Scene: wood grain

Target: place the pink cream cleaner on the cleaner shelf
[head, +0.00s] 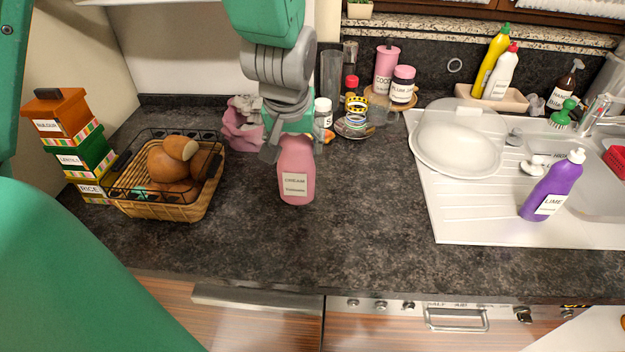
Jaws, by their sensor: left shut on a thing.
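The pink cream cleaner (297,182) is a pink bottle with a white "CREAM" label, upright over the middle of the dark counter. My left gripper (287,142) comes down from above and is shut on its top, hiding the cap. I cannot tell whether the bottle's base touches the counter. A small beige shelf (515,104) behind the sink holds a yellow bottle (491,60) and a white bottle with a red cap (502,73); it looks like the cleaner shelf. My right gripper is not in view.
A purple "LIME" bottle (552,188) stands on the white sink drainer (455,215), near a white bowl (458,145). Pink jars (385,70) and small items stand behind the gripper. A bread basket (180,208) is at left. Counter right of the bottle is clear.

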